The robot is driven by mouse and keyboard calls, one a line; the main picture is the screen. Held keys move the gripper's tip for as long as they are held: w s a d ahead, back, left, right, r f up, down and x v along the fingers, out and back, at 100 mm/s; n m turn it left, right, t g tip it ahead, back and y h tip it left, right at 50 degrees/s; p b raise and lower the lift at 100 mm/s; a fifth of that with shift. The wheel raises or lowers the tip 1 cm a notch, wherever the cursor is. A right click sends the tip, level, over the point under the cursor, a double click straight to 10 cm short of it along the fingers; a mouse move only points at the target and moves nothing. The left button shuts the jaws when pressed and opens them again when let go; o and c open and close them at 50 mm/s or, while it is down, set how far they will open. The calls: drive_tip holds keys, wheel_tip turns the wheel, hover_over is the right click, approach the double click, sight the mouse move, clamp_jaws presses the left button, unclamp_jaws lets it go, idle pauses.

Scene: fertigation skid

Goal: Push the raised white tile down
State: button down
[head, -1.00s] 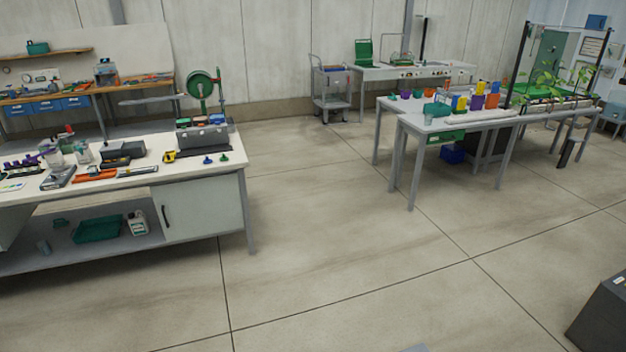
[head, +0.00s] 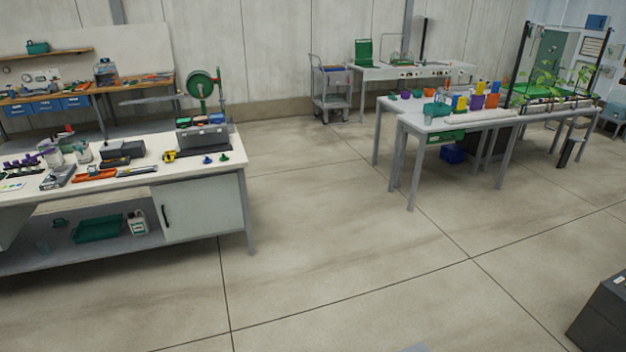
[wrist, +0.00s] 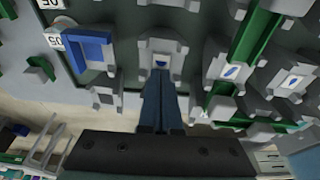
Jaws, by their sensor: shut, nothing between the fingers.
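In the wrist view, my gripper (wrist: 161,75) is shut and empty, its two dark blue-grey fingers side by side. Two more white tiles with blue marks sit in grey holders to the right, one nearer (wrist: 231,72) and one farther right (wrist: 293,82). Which tile stands raised is not clear from this angle. The head view shows neither gripper nor tiles.
On the panel, a blue square frame (wrist: 90,50) stands left of the fingers, and a long green bar (wrist: 254,38) rises at the right. Grey blocks crowd around. In the head view, a white workbench (head: 200,160) stands left, with open floor (head: 330,230) in the middle.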

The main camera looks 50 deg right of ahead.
drive_tip(key=shift+f, duration=0.25)
wheel_tip(320, 180, up, 8)
drive_tip(key=p, duration=0.7)
drive_tip(key=shift+p, duration=0.4)
